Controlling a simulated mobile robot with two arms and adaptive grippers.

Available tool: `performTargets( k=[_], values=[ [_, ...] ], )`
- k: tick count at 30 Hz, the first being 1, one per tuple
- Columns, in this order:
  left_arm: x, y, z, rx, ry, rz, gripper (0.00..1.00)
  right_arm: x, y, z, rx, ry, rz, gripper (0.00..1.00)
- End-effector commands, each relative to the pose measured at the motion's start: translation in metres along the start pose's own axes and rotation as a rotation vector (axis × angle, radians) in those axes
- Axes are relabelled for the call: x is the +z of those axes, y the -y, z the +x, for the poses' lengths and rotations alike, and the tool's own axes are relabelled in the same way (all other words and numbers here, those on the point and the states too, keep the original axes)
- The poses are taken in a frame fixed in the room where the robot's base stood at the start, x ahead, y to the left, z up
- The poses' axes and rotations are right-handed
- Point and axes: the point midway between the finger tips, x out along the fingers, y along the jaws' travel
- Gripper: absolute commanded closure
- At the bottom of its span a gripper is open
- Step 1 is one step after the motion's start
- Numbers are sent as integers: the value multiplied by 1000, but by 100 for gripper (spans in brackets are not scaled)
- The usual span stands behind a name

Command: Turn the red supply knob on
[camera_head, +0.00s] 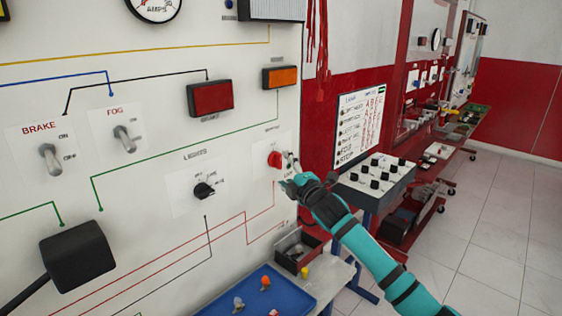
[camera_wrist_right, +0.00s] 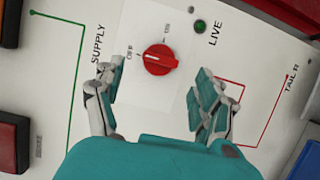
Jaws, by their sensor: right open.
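The red supply knob (camera_head: 274,159) is on the white wall panel in the head view, on a pale plate. It also shows in the right wrist view (camera_wrist_right: 160,59), between the OFF and ON labels, near a small green LIVE light (camera_wrist_right: 200,26). I cannot tell for sure which label the knob points to. My right gripper (camera_head: 288,176) is close to the panel at the knob's right and lower side. In the wrist view its fingers (camera_wrist_right: 155,80) are spread, one on each side below the knob, with nothing between them. My left gripper is not in view.
The black lights knob (camera_head: 204,190) and the brake (camera_head: 50,160) and fog (camera_head: 125,139) switches are on the same panel. A black box with a cable (camera_head: 77,262) juts out at lower left. A blue tray (camera_head: 240,293) and a parts bin (camera_head: 297,250) stand below.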

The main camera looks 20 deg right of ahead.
Motion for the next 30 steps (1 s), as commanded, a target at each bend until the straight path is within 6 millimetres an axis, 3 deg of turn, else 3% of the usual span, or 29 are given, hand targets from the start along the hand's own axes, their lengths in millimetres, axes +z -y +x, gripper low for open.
performTargets(
  k=[3, 9, 22, 30],
  values=[
    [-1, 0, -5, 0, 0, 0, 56, 0, -2, 21, 0, 2, 2, 28],
    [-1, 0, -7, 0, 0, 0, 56, 0, 0, 42, -1, 1, 2, 28],
    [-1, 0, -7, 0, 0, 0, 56, 0, 0, 49, 0, 0, 0, 28],
    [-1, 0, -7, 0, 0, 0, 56, 0, 0, 49, 0, 0, 0, 63]
  ],
)
